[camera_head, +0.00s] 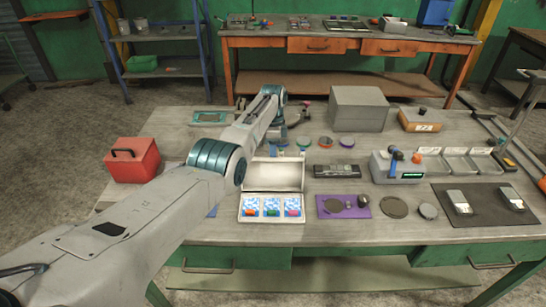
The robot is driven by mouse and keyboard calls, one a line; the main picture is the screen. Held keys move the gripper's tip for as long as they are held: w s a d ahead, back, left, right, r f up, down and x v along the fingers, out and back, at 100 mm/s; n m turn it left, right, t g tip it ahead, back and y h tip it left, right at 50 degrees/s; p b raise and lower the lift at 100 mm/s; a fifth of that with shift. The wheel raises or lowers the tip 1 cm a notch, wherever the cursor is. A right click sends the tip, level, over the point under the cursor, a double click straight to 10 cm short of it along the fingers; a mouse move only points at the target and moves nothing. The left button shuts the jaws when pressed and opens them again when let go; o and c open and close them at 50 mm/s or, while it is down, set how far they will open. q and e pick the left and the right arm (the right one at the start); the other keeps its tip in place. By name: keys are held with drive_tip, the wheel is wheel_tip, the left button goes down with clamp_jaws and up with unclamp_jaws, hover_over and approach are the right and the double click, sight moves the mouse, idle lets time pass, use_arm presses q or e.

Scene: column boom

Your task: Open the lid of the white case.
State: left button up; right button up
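The white case (243,218) sits on the table near its front edge, left of centre. Its lid (275,174) stands raised at the back, so the case is open. Inside are three blue-and-white patterned cards or pads with small coloured pieces on them. My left arm reaches in from the lower left and bends over the table. Its wrist drops behind the lid, and my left gripper (278,146) is just beyond the lid's top edge. The fingers are small and partly hidden, so I cannot tell whether they are open or touching the lid. My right gripper is not in view.
A red box (132,160) stands at the left. A grey box (359,109) and a brown box (420,119) stand at the back. A purple mat (343,206) and a dark mat (487,205) lie right of the case. Coloured discs lie behind it.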

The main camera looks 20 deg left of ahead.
use_arm(q)
wheel_tip(320, 180, up, 9)
drive_tip(key=w+b, duration=0.2)
drive_tip(key=b, duration=0.1)
drive_tip(key=shift+a+f, duration=0.2)
drive_tip(key=shift+a, duration=0.1)
drive_tip(key=shift+w, duration=0.15)
